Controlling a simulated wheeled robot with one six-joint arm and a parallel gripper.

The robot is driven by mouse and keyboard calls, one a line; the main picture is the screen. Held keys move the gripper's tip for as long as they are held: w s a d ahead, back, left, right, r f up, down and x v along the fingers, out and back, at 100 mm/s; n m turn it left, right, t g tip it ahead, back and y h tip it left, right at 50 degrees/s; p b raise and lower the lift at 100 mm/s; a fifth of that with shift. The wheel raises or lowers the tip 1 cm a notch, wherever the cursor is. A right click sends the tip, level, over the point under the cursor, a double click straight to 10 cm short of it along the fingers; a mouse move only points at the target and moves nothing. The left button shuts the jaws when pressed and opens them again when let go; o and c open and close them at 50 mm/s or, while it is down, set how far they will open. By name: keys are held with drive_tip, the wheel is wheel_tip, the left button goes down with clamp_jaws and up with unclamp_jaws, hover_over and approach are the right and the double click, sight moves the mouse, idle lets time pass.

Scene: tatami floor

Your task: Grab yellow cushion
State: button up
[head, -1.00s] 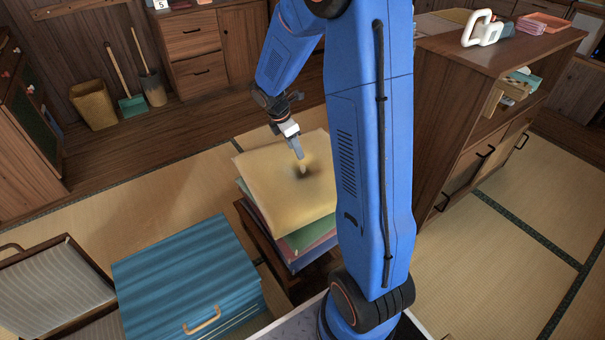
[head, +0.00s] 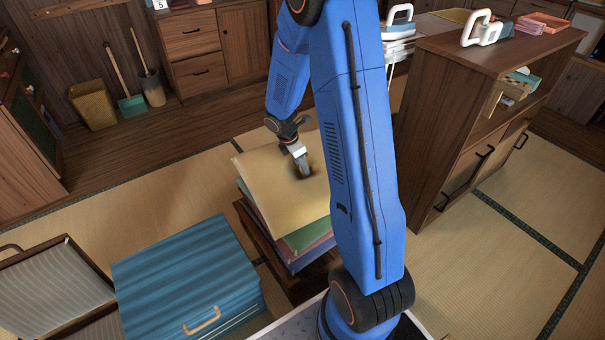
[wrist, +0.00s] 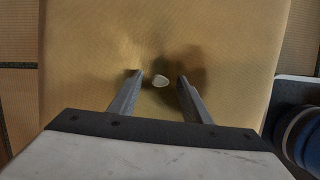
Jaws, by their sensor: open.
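The yellow cushion (head: 276,178) lies on top of a stack of cushions, slightly tilted. Below it show green (head: 305,236), red and blue cushions. My gripper (head: 304,172) points down at the middle of the yellow cushion, its fingertips at or very near the surface. In the wrist view the two fingers (wrist: 160,78) are apart, with the yellow cushion (wrist: 90,60) filling most of the picture. A small whitish round spot (wrist: 161,81) shows on the cushion between the fingers. Whether the tips touch the cloth I cannot tell.
The stack rests on a low dark wooden stand (head: 262,240). A blue ribbed box (head: 185,270) with a handle stands close on the left, beside an open case (head: 50,290). A wooden cabinet (head: 450,140) stands to the right. Tatami floor (head: 130,205) is clear behind the box.

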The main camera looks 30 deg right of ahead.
clamp_jaws()
drive_tip(key=shift+r, duration=0.1)
